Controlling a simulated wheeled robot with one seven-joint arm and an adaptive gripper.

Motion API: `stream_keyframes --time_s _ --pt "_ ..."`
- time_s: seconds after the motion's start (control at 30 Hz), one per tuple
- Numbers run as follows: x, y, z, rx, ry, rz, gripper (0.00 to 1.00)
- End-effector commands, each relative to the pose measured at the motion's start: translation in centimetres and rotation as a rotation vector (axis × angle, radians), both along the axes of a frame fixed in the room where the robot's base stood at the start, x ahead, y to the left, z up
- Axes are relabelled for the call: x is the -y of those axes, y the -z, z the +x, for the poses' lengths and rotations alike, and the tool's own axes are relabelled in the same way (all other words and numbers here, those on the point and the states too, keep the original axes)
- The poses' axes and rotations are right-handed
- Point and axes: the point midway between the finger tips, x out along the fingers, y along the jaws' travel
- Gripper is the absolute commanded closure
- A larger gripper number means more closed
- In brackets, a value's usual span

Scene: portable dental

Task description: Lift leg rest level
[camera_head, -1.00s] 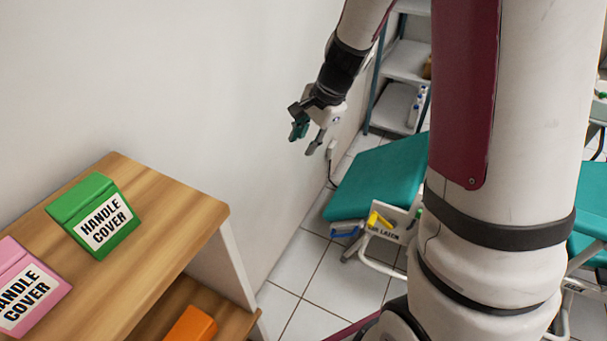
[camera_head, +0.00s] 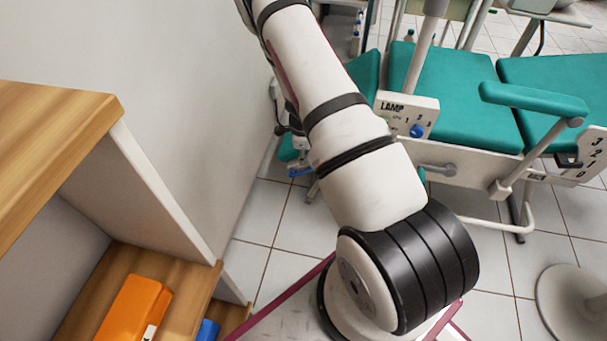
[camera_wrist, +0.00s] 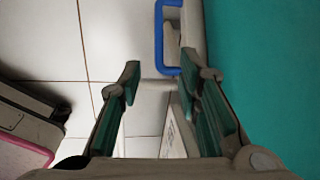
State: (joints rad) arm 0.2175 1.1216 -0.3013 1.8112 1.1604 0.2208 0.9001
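The leg rest (camera_head: 365,75) is a teal pad at the near end of the dental chair, largely hidden behind my arm in the head view. It fills the right side of the wrist view (camera_wrist: 265,70). A blue handle (camera_wrist: 159,40) sticks out beside its edge; a small blue part also shows in the head view (camera_head: 299,171). My gripper (camera_wrist: 160,72) is open and empty, its fingers low beside the leg rest. The handle appears beyond the fingertips, roughly between them; I cannot tell the distance. My gripper is mostly hidden by my arm in the head view.
A wooden shelf unit (camera_head: 60,125) stands at the left, with an orange box (camera_head: 135,308) on its lower shelf. The chair has a LAMP panel (camera_head: 407,114) and an armrest (camera_head: 533,100). A round-based stool (camera_head: 575,300) is at lower right. Tiled floor (camera_head: 265,215) lies between.

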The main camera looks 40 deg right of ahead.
Motion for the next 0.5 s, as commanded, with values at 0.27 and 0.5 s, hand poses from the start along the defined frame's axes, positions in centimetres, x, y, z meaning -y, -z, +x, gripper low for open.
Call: stream_keyframes --time_s 0.27,0.5 --pt "0.5 5.6 0.5 -0.002 -0.002 0.002 0.69" --pt "0.9 9.8 0.9 -0.002 -0.002 0.003 0.69"
